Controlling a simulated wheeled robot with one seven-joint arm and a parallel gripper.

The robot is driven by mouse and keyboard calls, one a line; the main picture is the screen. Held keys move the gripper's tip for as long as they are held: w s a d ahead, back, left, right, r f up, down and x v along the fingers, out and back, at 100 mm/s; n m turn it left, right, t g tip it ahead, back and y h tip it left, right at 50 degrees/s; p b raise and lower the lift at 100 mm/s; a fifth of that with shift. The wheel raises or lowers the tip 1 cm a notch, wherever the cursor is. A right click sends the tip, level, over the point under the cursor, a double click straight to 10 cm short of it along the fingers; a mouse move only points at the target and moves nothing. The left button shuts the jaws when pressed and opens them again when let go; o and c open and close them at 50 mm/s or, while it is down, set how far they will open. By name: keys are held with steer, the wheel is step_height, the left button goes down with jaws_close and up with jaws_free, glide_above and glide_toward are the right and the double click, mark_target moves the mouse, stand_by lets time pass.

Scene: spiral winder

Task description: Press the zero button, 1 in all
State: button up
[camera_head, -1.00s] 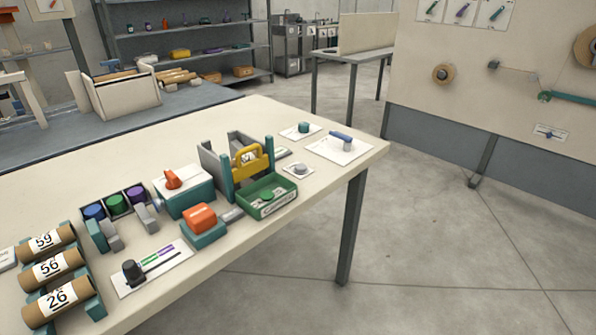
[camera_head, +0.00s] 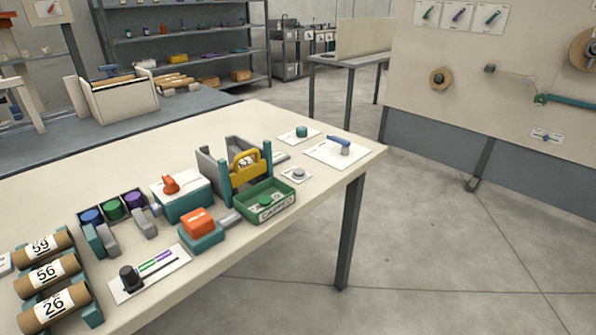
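No button in view carries a readable "zero" label. A small grey round button (camera_head: 298,174) sits on a white plate near the table's right front edge. A teal knob or button (camera_head: 301,131) stands on another white plate behind it. A green round piece (camera_head: 265,200) lies in the green tray (camera_head: 282,206), whose front label is too small to read surely. An orange block-shaped top (camera_head: 198,221) sits on a teal base left of the tray. My gripper is not in view.
The cream table (camera_head: 130,160) also holds numbered rolls (camera_head: 52,304), a black knob (camera_head: 130,277), a teal box with an orange knob (camera_head: 184,203), a yellow-handled unit (camera_head: 244,160) and a blue lever (camera_head: 339,143). Floor (camera_head: 430,240) right of the table is clear.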

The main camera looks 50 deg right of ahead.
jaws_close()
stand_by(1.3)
